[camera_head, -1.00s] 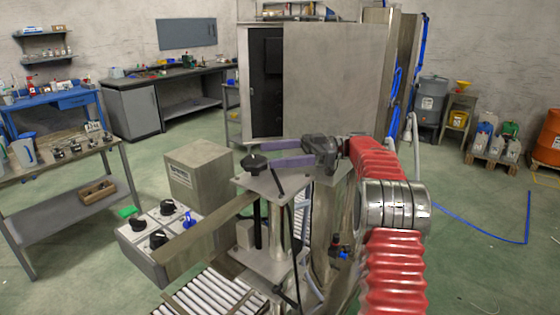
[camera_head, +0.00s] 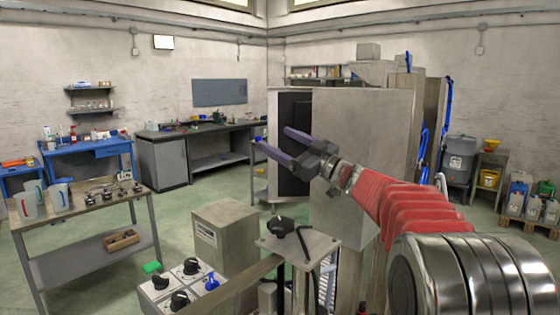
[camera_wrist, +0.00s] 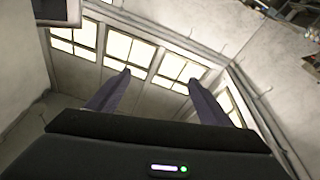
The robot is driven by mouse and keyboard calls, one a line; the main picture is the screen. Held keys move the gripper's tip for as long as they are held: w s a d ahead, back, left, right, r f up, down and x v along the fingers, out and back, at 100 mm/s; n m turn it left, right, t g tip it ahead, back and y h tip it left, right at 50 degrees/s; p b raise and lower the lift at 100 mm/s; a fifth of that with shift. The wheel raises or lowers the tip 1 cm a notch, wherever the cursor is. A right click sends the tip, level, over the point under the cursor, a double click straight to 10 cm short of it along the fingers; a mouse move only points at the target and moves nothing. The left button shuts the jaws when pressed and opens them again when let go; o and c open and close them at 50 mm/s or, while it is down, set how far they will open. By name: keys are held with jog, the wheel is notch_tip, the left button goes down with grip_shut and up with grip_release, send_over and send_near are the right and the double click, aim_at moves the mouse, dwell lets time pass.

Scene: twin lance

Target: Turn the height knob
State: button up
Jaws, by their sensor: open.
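The black height knob (camera_head: 281,227) sits on top of the metal plate (camera_head: 318,244) of the machine, at the lower middle of the head view. My gripper (camera_head: 272,137) is raised well above the knob and clear of it. Its two purple fingers are spread, with nothing between them. In the wrist view the open fingers (camera_wrist: 160,78) point up toward the windows. The knob does not show in that view.
A control box (camera_head: 150,287) with several black knobs and a blue one stands left of the machine. A grey box (camera_head: 225,235) stands behind it. A tall metal cabinet (camera_head: 360,150) rises behind my arm. A shelved table (camera_head: 80,265) is at the left.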

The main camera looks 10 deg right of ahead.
jog(key=s+d+f+m+h, duration=0.3)
jog(key=s+m+h, duration=0.2)
jog(key=s+h, duration=0.2)
jog(key=s+d+f+m+h, duration=0.3)
jog(key=s+f+m+h, duration=0.1)
jog(key=s+m+h, duration=0.3)
jog(key=s+a+f+g, duration=0.2)
jog(key=s+f+g, duration=0.1)
jog(key=s+f, duration=0.5)
jog(key=s+a+f+n+g+y, duration=0.1)
jog(key=s+a+f+g, duration=0.2)
jog(key=s+f, duration=0.5)
jog(key=s+a+f+g, duration=0.3)
jog(key=s+f+g, duration=0.2)
jog(key=s, duration=0.9)
notch_tip(320, 180, down, 4)
jog(key=shift+s+a+r+n, duration=0.1)
jog(key=shift+s+a+n, duration=0.1)
jog(key=shift+s+n, duration=0.1)
